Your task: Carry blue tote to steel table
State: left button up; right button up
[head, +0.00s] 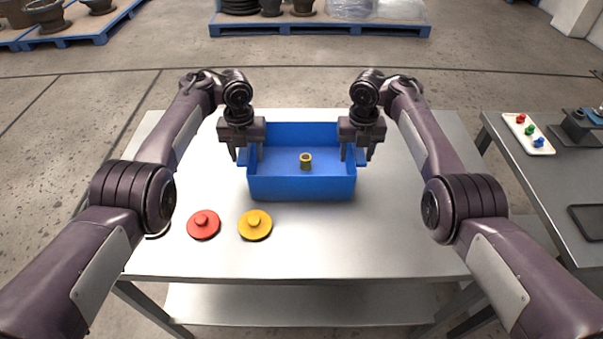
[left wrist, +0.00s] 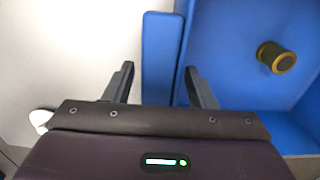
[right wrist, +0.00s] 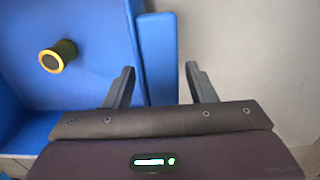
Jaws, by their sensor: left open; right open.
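The blue tote (head: 302,188) stands upright on a light metal table (head: 400,250), with a small dark spool-like part with yellow rims (head: 306,161) inside. My left gripper (head: 246,157) is open at the tote's left side; in the left wrist view its fingers (left wrist: 160,72) are either side of the blue left handle (left wrist: 158,50). My right gripper (head: 357,157) is open at the right side; in the right wrist view its fingers (right wrist: 159,72) straddle the right handle (right wrist: 158,50). Neither is closed on the tote. I cannot tell which table is the steel one.
A red disc (head: 203,225) and a yellow disc (head: 255,225), both knobbed, lie in front of the tote. Another grey table (head: 535,185) at right bears a white tray (head: 528,133) of small coloured parts and a dark fixture (head: 577,128). Loaded pallets (head: 320,29) stand behind.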

pick_arm(q)
notch_tip(320, 180, up, 11)
pick_arm(e)
jog(key=shift+r, duration=0.1)
pick_arm(q)
jog(key=shift+r, duration=0.45)
pick_arm(e)
notch_tip(320, 180, up, 12)
jog(key=shift+f, duration=0.2)
dwell(0.5)
